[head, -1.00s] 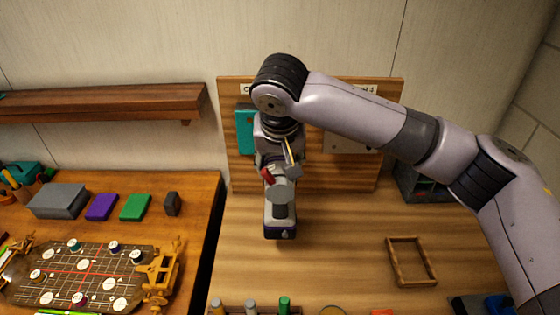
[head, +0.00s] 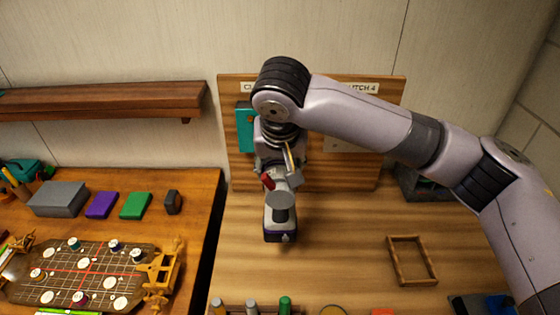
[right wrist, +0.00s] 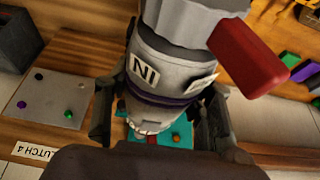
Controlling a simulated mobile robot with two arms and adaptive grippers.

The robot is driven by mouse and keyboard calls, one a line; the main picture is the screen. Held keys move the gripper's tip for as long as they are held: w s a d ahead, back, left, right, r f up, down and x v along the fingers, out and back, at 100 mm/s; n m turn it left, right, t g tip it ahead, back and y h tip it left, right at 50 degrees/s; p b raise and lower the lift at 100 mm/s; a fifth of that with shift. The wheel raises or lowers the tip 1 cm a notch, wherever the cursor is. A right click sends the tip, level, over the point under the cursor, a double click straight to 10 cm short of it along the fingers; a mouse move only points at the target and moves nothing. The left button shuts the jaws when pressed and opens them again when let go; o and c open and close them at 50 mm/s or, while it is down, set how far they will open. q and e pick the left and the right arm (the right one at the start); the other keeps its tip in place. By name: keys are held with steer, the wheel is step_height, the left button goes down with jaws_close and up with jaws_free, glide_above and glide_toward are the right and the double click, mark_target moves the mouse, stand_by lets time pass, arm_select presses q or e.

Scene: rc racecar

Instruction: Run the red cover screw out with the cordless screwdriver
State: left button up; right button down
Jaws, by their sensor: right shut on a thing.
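The cordless screwdriver (head: 281,215) is grey with a purple band and a red switch. It is in front of the wooden panel in the head view. The teal plate (head: 244,128) shows partly behind my arm in the head view. My left gripper is out of view.
A grey plate (right wrist: 52,100) with coloured screws sits on the panel above a "CLUTCH 4" label (right wrist: 36,151). A wooden frame (head: 391,262) lies on the bench at right. Bottles (head: 285,305) stand at the front edge. A side table with a game board (head: 60,285) is at left.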

mark_target(280, 170)
steer(key=shift+s+r, duration=0.1)
steer(key=shift+s, duration=1.4)
